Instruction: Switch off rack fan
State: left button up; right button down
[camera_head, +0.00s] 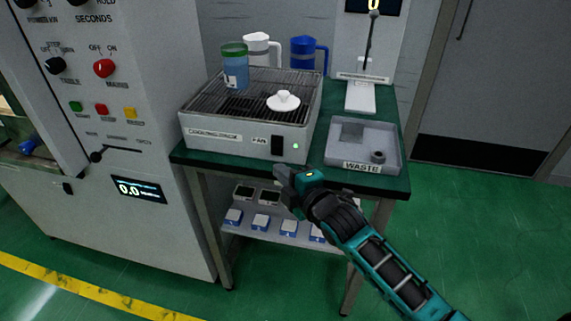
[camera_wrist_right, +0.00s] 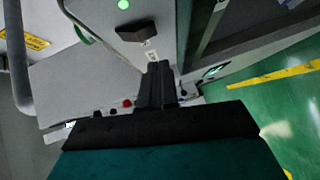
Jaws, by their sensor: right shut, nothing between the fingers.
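The cooling rack (camera_head: 225,136) is a grey box with a wire grid top, standing on the green table. In the right wrist view the switch (camera_wrist_right: 136,31) and the lit green light (camera_wrist_right: 123,4) show just beyond the fingertips. My right gripper (camera_head: 280,172) is shut and empty, in front of and a little below the switch in the head view. A gap shows between the fingertips (camera_wrist_right: 157,66) and the switch. My left gripper is not in view.
On the rack stand a green-lidded blue container (camera_head: 235,68) and a white lid-like piece (camera_head: 284,101). A grey WASTE tray (camera_head: 362,147) is to the right. A control cabinet (camera_head: 150,215) stands left. A lower shelf (camera_head: 265,230) holds small boxes. White and blue jugs stand behind.

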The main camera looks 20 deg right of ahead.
aim_at(280, 156)
jog(key=shift+w+d+f, duration=0.15)
jog(key=shift+w+d, duration=0.2)
jog(key=shift+w, duration=0.35)
jog(key=shift+w+d+f, duration=0.15)
jog(key=shift+w+d, duration=0.15)
jog(key=shift+w, duration=0.35)
jog(key=shift+w+d+f, duration=0.15)
jog(key=shift+w+d, duration=0.2)
jog(key=shift+w, duration=0.35)
jog(key=b, duration=0.1)
jog(key=f+b, duration=0.1)
jog(key=b, duration=0.1)
jog(key=shift+w+d+f+n+t, duration=0.15)
jog(key=shift+w+d+n+t, duration=0.15)
jog(key=shift+w+n+t, duration=0.1)
jog(key=shift+r+p, duration=0.4)
jog(key=shift+s+a, duration=0.1)
